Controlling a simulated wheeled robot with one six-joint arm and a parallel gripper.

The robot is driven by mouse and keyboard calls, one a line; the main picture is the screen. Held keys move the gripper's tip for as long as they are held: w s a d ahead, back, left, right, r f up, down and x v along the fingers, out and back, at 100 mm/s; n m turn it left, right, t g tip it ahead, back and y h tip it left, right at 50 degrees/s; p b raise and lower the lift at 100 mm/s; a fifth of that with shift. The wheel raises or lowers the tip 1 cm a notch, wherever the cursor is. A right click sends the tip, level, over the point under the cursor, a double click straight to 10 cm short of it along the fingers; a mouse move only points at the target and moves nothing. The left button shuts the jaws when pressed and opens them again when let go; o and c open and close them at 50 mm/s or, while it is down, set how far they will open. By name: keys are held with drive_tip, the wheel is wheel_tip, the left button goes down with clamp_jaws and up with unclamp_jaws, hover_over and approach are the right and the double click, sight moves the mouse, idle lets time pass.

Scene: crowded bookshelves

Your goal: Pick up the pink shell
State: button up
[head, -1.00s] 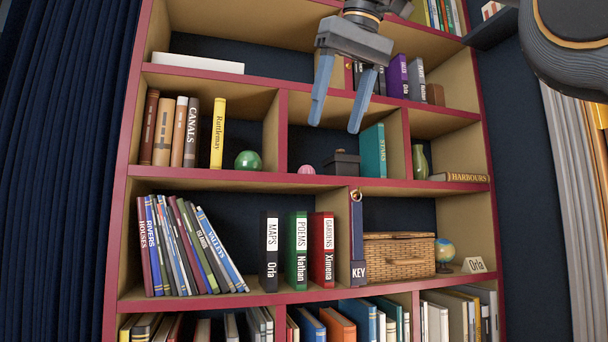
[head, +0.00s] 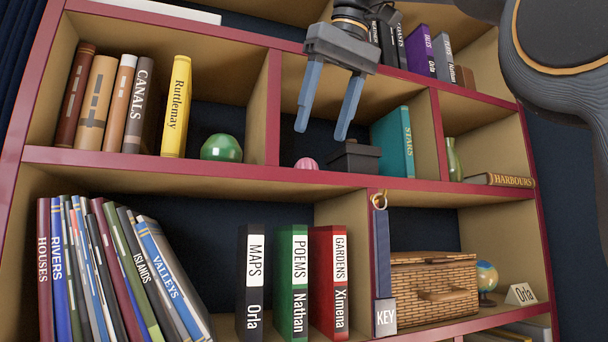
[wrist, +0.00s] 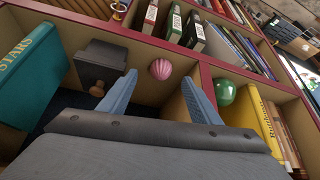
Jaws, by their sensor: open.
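The pink shell (head: 306,164) is small, round and ridged. It sits on the shelf board of the middle compartment, near the front edge and left of a dark box. In the wrist view the shell (wrist: 161,69) shows beyond and between my fingertips, clear of both. My gripper (head: 322,134) is open and empty, with blue fingers pointing down. The gripper also shows in the wrist view (wrist: 160,92).
The dark lidded box (head: 354,158) and the teal STARS book (head: 394,142) stand right of the shell. A red divider (head: 273,108) separates it from the green ball (head: 221,148) on the left.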

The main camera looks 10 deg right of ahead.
sight(311, 161)
drive_tip(key=x, duration=0.6)
drive_tip(key=shift+w+a+r, duration=0.25)
drive_tip(key=shift+a, duration=0.05)
drive_tip(key=shift+w+f+p, duration=0.3)
drive_tip(key=shift+f, duration=0.25)
drive_tip(key=shift+c, duration=0.5)
drive_tip(key=c, duration=1)
